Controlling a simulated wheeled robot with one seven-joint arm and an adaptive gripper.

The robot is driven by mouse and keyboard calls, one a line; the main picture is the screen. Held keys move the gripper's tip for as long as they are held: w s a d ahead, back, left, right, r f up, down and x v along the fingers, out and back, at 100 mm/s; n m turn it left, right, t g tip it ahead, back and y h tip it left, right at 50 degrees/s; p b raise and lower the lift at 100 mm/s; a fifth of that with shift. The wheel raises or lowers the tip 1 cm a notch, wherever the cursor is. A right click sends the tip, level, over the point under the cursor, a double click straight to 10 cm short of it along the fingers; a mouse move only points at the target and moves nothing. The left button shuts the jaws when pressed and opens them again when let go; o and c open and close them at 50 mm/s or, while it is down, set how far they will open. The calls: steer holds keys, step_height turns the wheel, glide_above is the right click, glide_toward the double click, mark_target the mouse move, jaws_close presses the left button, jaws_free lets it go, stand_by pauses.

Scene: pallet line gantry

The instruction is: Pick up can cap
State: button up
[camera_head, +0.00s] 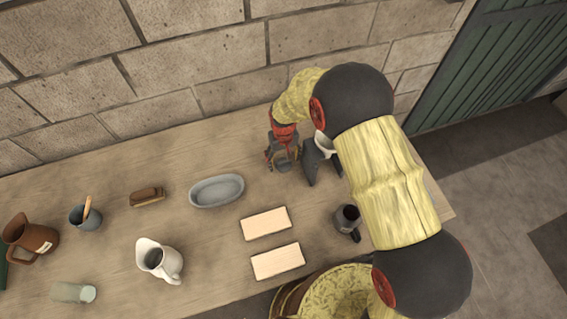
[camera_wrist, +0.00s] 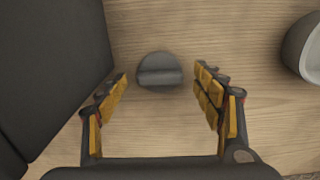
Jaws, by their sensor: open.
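The can cap (camera_wrist: 160,70) is a small, round, dark grey disc with a raised bar across it, lying on the wooden table. In the wrist view it sits between and slightly beyond the tips of my gripper (camera_wrist: 161,78). The two yellow-padded fingers stand apart on either side of it, with a gap to each, and nothing is held. In the head view my gripper (camera_head: 284,163) is over the back of the table near the brick wall. I cannot make out the cap there; the gripper seems to hide it.
A dark angular object (camera_head: 312,163) and a white cup (camera_head: 325,144) stand close right of my gripper. A grey oval dish (camera_head: 217,191), two pale blocks (camera_head: 266,223) and a dark mug (camera_head: 347,219) lie nearer the front. A white pitcher (camera_head: 158,260) is front left.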

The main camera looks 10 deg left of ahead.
steer(key=shift+r, duration=0.1)
steer(key=c, duration=0.8)
steer(key=shift+c, duration=0.6)
steer(key=shift+r, duration=0.15)
